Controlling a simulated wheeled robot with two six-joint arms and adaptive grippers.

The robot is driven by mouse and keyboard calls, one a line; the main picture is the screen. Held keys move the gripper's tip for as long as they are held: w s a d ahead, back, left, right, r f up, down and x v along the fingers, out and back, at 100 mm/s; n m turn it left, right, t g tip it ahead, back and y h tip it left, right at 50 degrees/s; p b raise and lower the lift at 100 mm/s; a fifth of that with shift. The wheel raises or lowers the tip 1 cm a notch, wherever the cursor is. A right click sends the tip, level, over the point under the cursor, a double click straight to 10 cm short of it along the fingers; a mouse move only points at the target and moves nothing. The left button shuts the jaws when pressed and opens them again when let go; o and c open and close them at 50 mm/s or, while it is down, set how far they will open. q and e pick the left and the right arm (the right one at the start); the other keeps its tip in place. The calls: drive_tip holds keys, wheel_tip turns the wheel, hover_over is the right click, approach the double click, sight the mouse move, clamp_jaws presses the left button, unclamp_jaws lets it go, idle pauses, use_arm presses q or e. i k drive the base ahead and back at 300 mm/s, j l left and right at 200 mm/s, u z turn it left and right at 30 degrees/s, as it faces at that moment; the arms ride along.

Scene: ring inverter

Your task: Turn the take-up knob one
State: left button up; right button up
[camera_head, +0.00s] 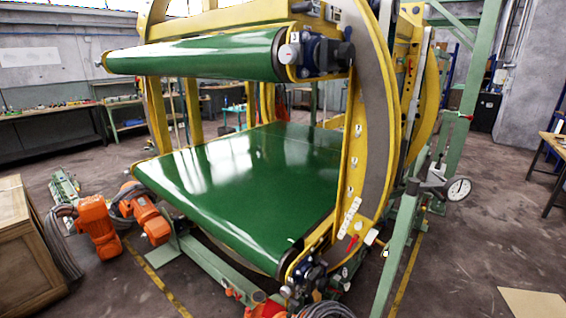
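The ring inverter's yellow frame (375,130) carries an upper green belt roller (190,57) and a wide lower green belt (240,175). A round grey knob (287,54) sits at the near end of the upper roller, beside a dark blue bearing block (322,54). A similar small grey knob (286,292) sits by a blue block (309,272) at the lower belt's near corner. I cannot tell which knob is number one; no marking is readable. Neither of my grippers is in view, and nothing touches either knob.
A green post (398,250) with a dial gauge (458,188) stands at the machine's right. Orange motors (98,225) and a wooden crate (22,240) stand at left. Cables are coiled near the lower corner (330,310). The floor at right is mostly clear.

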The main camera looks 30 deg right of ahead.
sight(285, 291)
drive_tip(key=k+l, duration=0.3)
drive_tip(key=k+l+z, duration=0.15)
drive_tip(key=l, duration=0.3)
drive_tip(key=k+l, duration=0.35)
drive_tip(key=k+l+z, duration=0.1)
drive_tip(key=k+l, duration=0.15)
drive_tip(key=l, duration=0.25)
